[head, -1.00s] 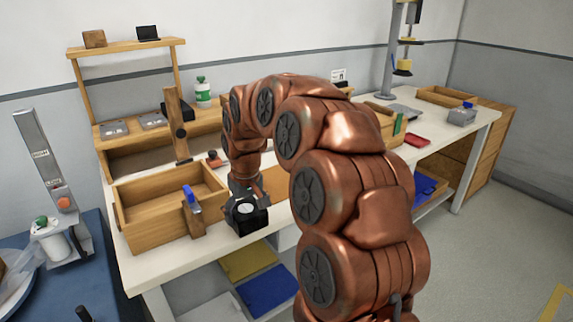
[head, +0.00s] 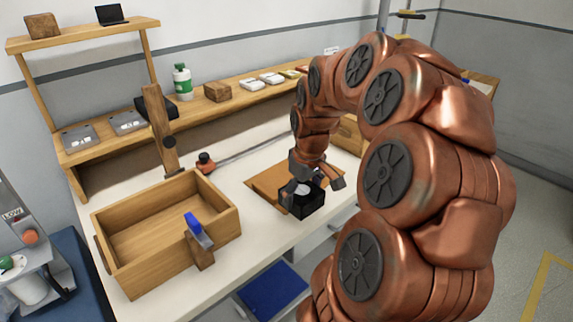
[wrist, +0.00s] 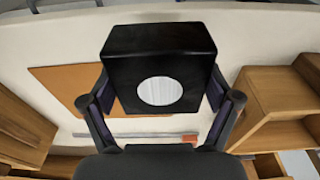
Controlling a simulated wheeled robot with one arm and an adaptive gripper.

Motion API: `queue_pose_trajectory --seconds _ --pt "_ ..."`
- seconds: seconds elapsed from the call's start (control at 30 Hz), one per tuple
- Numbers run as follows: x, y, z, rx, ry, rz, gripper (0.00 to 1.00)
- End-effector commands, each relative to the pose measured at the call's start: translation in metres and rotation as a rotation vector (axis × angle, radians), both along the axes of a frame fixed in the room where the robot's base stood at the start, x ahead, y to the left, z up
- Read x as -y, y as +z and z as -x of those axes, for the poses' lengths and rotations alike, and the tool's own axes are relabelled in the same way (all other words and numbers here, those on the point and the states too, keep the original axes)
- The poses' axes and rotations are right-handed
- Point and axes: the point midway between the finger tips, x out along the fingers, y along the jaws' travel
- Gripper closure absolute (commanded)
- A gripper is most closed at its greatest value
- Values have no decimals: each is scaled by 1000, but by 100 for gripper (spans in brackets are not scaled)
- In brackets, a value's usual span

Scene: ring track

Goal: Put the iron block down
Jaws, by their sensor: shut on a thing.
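The iron block looks like a black block (head: 306,205) with a white round spot on its face. My gripper (head: 315,180) is shut on it, over the white bench top near its front edge, by a flat brown board (head: 268,183). In the wrist view the block (wrist: 160,48) sits between the two fingers of my gripper (wrist: 160,105), with the brown board (wrist: 60,85) behind it. I cannot tell whether the block's underside touches the bench or hangs just above it.
An open wooden box (head: 165,258) with a blue-topped clamp (head: 200,235) stands left of my gripper. A red-ended rod (head: 206,163) lies behind. A raised wooden shelf (head: 205,115) runs along the back. Bare bench top (head: 262,240) lies between box and block.

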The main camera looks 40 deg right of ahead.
Motion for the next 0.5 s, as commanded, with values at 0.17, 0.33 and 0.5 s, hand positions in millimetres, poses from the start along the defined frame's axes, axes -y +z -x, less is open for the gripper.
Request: queue_pose_trajectory --seconds 0.17,0.33,0.5 --pt "6 2 8 4 -3 2 81" --pt "14 0 -2 0 -6 -1 81" --pt "25 -1 -20 3 -6 1 81"
